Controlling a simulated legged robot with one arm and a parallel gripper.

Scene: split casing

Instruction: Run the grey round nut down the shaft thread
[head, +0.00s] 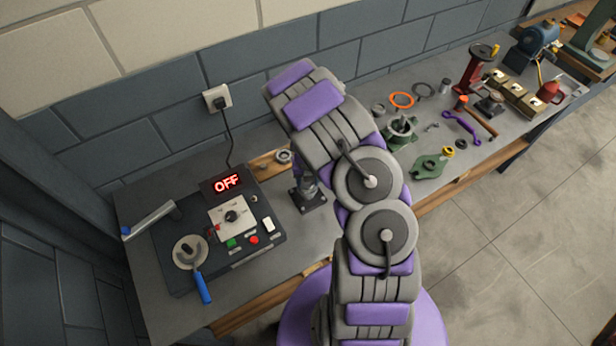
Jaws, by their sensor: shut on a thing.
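My gripper is not visible; my own grey and purple arm covers the middle of the head view. A green casing part (399,136) stands on the bench just right of my arm, with a dark upright piece (402,124) in it that looks like a shaft; its thread is too small to make out. A second, flat green casing part (430,167) lies nearer the front edge. Small grey round pieces lie about: one (378,109) left of an orange ring, one (444,87) farther right. I cannot tell whether either is the nut.
A control box (219,228) with an OFF display and a blue-handled crank (201,287) sits at left. A dark square-footed stand (309,197) is partly behind my arm. An orange ring (401,100), a purple wrench (462,126) and a red stand (475,72) are at right.

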